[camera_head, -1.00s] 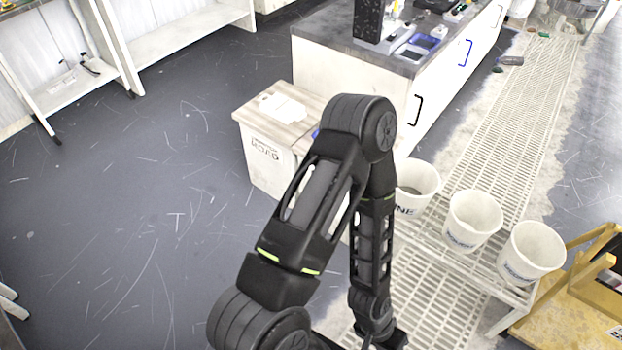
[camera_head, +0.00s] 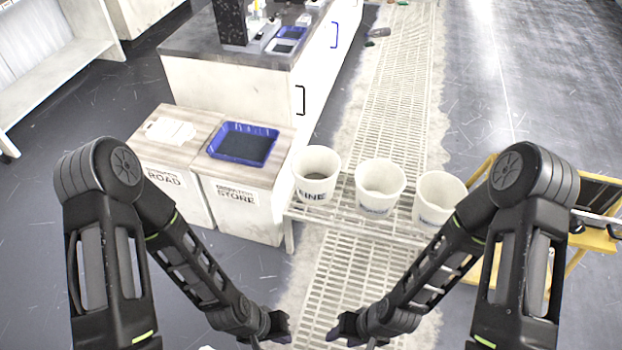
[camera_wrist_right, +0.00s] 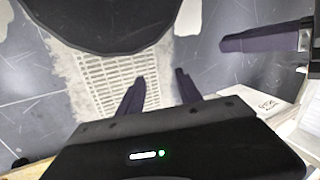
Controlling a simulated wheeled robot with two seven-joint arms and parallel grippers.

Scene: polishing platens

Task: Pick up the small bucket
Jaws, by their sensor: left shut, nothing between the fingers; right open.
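Three white buckets stand in a row on a low white slatted rack: the left bucket (camera_head: 318,162), its label ending in "INE", the middle bucket (camera_head: 380,178) and the right bucket (camera_head: 430,210). They look close in size, so I cannot tell which is the small one. The right bucket is partly hidden behind my right arm. My left gripper (camera_head: 278,328) is shut and empty at the bottom centre, well in front of the buckets; its fingers also show in the right wrist view (camera_wrist_right: 262,38). My right gripper (camera_wrist_right: 160,88) is open and empty beside it, apart from every bucket.
Two wood-topped bins, the "ROAD" bin (camera_head: 165,178) and the "STORE" bin (camera_head: 238,207), stand left of the rack. A blue tray (camera_head: 243,144) lies on the latter. A yellow frame (camera_head: 592,240) stands at the right. A counter (camera_head: 240,85) is behind.

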